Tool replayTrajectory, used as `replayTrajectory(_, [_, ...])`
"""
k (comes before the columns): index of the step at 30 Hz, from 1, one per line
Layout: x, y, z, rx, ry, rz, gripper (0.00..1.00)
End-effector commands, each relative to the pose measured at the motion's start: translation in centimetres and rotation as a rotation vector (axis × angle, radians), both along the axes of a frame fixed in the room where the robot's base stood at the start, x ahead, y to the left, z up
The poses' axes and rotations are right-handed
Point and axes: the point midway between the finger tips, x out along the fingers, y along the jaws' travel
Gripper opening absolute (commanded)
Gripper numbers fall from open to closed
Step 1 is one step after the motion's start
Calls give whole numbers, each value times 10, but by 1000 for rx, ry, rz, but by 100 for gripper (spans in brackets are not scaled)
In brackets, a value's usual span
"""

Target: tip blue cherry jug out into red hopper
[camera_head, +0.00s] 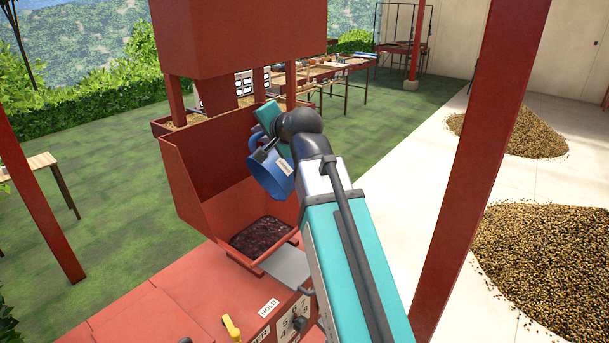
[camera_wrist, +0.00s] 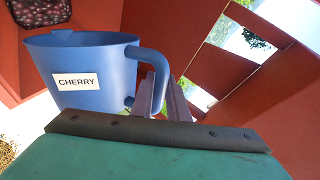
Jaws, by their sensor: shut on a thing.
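The blue jug (camera_head: 268,178), labelled CHERRY in the wrist view (camera_wrist: 112,72), hangs above the red hopper (camera_head: 192,172). It looks strongly tilted, and its inside is hidden. My gripper (camera_head: 262,148) is shut on the jug's handle; its fingers (camera_wrist: 160,98) show at the handle in the wrist view. Dark red cherries (camera_head: 264,236) lie in the bottom of the hopper, below the jug. They also show at the top left of the wrist view (camera_wrist: 40,10). No falling stream is visible.
A red machine top (camera_head: 160,315) with a yellow lever (camera_head: 231,328) and labelled controls is in front. A red post (camera_head: 478,150) stands right of my arm. Bean heaps (camera_head: 545,265) lie on the pale floor. Tables (camera_head: 345,75) stand behind on open grass.

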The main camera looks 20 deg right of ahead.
Motion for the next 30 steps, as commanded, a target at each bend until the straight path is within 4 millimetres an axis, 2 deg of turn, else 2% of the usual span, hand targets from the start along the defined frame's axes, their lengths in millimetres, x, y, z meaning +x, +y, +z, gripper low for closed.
replayTrajectory(13, [2,-5,2,15,4,-6,0])
replayTrajectory(30, [21,-50,15,218,92,-56,0])
